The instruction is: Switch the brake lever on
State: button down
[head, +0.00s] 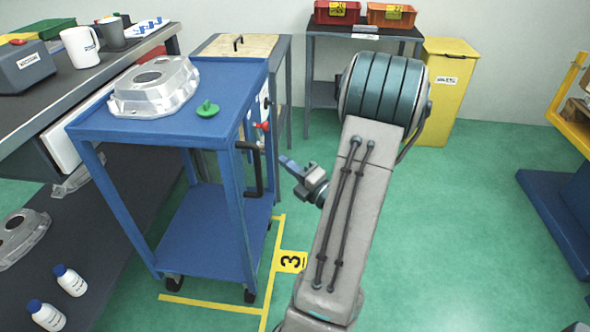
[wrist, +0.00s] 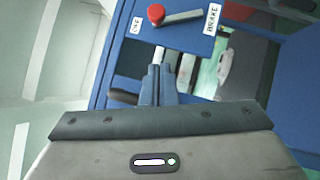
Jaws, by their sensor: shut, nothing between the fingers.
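The brake lever has a red knob (wrist: 156,14) and a pale metal bar (wrist: 183,17) on a blue panel in the wrist view. The bar lies roughly across that picture, with the knob at its left end, close to a small white label. A "BRAKE" label (wrist: 212,19) is right of the bar. In the head view the red knob (head: 263,126) shows on the right side of the blue cart (head: 205,128). My gripper (head: 286,161) is shut and empty, right of the cart and lower than the knob. Its fingers (wrist: 158,72) point towards the panel, apart from the lever.
A casting (head: 154,87) and a green knobbed piece (head: 207,109) sit on the cart top. A dark cart handle (head: 256,170) stands below the lever, close to my gripper. A workbench (head: 50,85) is at the left. Green floor (head: 450,230) is clear at the right.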

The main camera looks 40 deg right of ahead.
jog(key=b, duration=0.1)
send_near(258, 128)
jog(key=w+a, duration=0.2)
jog(key=a, duration=0.1)
jog(key=shift+w+d+r+b, duration=0.2)
jog(key=shift+w+d+b, duration=0.15)
jog(key=shift+w+d, duration=0.25)
jog(key=shift+w+d+r+b, duration=0.25)
jog(key=shift+w+d+b, duration=0.1)
jog(key=shift+w+d, duration=0.3)
jog(key=shift+s+d+r+p, duration=0.15)
jog(key=shift+p, duration=0.25)
